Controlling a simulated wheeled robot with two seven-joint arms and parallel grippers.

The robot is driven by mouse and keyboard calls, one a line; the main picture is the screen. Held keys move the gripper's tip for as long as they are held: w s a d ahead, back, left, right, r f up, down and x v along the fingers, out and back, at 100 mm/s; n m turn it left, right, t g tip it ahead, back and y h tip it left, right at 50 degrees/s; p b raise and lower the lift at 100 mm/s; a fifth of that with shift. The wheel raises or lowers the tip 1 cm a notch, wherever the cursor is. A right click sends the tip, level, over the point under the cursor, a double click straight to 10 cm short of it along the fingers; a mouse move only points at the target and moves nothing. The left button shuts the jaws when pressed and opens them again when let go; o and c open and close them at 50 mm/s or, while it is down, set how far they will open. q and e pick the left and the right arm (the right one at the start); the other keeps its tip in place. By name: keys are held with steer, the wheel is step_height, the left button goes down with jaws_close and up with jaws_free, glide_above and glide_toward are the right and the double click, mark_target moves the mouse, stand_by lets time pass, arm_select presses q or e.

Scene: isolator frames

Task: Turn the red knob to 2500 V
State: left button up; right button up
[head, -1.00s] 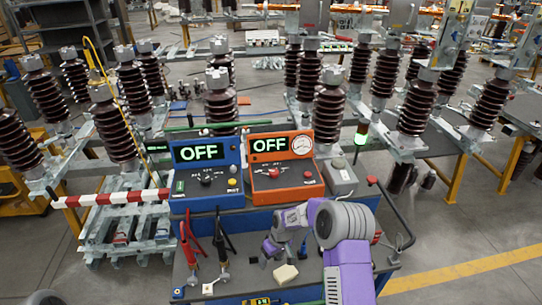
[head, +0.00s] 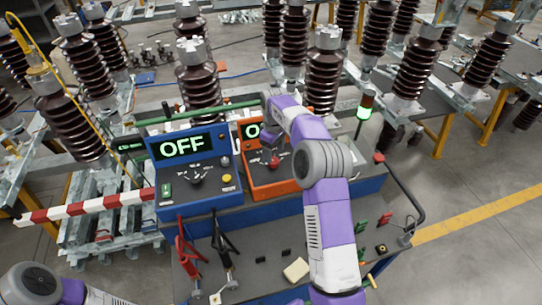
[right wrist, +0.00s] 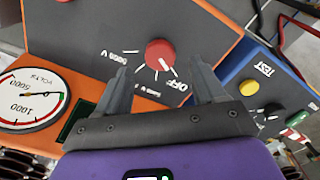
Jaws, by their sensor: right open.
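The red knob (head: 274,163) is on the sloped face of the orange control box (head: 264,184). In the right wrist view the red knob (right wrist: 160,54) stands just beyond and between my right fingertips. Marks and upside-down labels ring it, with OFF at its lower right; another voltage label is partly hidden by my gripper. I cannot read the knob's setting surely. My right gripper (right wrist: 164,76) is open and empty, its fingers apart on either side of the knob's line. The orange box's display is mostly hidden by my right arm in the head view. My left gripper is out of view.
A blue box (head: 190,180) showing OFF stands left of the orange one. A round volts gauge (right wrist: 32,97) is on the orange box. Red and black clamps (head: 188,245) and a pale block (head: 296,270) lie on the cart below.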

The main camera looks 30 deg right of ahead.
mark_target(274, 161)
steer(key=shift+f, duration=2.4)
steer(key=c, duration=1.1)
steer(key=shift+o, duration=0.2)
